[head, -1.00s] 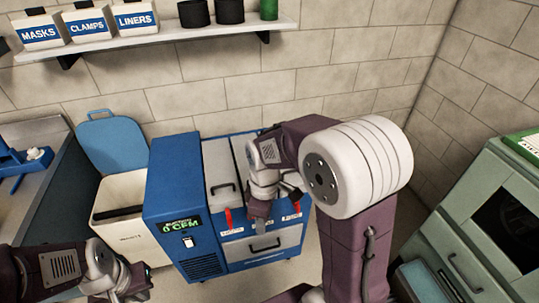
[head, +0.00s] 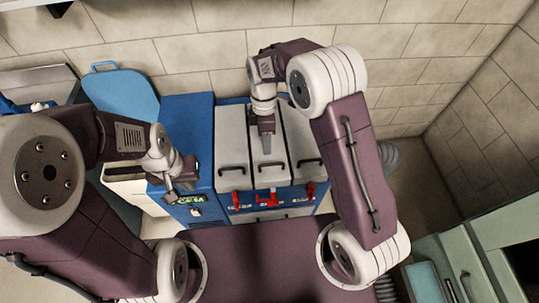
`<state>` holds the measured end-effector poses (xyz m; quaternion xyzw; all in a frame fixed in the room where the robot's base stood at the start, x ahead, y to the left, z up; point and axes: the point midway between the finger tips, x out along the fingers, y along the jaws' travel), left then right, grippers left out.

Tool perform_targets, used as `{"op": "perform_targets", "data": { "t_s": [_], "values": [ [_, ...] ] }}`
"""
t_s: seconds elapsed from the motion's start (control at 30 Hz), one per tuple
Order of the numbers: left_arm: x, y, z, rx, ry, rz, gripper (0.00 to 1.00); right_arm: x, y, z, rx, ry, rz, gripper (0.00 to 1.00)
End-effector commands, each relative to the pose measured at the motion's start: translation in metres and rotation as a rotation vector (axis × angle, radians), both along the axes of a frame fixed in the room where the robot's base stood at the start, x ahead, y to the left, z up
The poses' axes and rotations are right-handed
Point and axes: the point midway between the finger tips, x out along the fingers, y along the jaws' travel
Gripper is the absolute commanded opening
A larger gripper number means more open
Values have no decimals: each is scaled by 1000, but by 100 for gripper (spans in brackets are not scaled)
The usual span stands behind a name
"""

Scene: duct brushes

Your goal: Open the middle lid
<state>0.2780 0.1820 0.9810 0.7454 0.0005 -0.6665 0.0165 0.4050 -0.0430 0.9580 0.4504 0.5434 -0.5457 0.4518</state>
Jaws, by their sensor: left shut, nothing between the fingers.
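The blue machine (head: 185,125) has three pale grey lids side by side on top, all lying closed. The middle lid (head: 266,173) has a dark bar handle (head: 270,164) near its front edge. Red levers stand along the front below the lids; the middle lever (head: 268,199) looks flatter and wider than the left lever (head: 238,197) and right lever (head: 309,192). My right gripper (head: 267,152) points down over the middle lid, behind its handle; its finger gap is unclear. My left gripper (head: 172,196) is shut and empty, near the machine's left front by the control panel.
A white bin (head: 120,172) with a raised blue lid (head: 122,95) stands left of the machine. A block wall (head: 200,45) is close behind. A green cabinet (head: 455,260) is at the lower right. Some floor shows between machine and cabinet.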

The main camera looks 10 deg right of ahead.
Motion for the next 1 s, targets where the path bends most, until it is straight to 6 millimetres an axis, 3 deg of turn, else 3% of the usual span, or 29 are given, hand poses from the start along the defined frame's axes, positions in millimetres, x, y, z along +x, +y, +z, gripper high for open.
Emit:
{"op": "perform_targets", "data": {
  "t_s": [0.4,0.57,0.8,0.93,1.0],
  "values": [
    [0,0,3,0,0,0,0,-15,-1,-73,-2,4,-2,33],
    [0,0,3,0,0,0,0,-17,-1,-87,-1,1,-2,33],
    [0,0,3,0,0,0,0,-17,-1,-89,0,0,-2,33],
    [0,0,3,0,0,0,0,-17,-1,-89,-1,0,-3,0],
    [0,0,3,0,0,0,0,-17,-1,-88,-1,0,-3,0]
  ]
}}
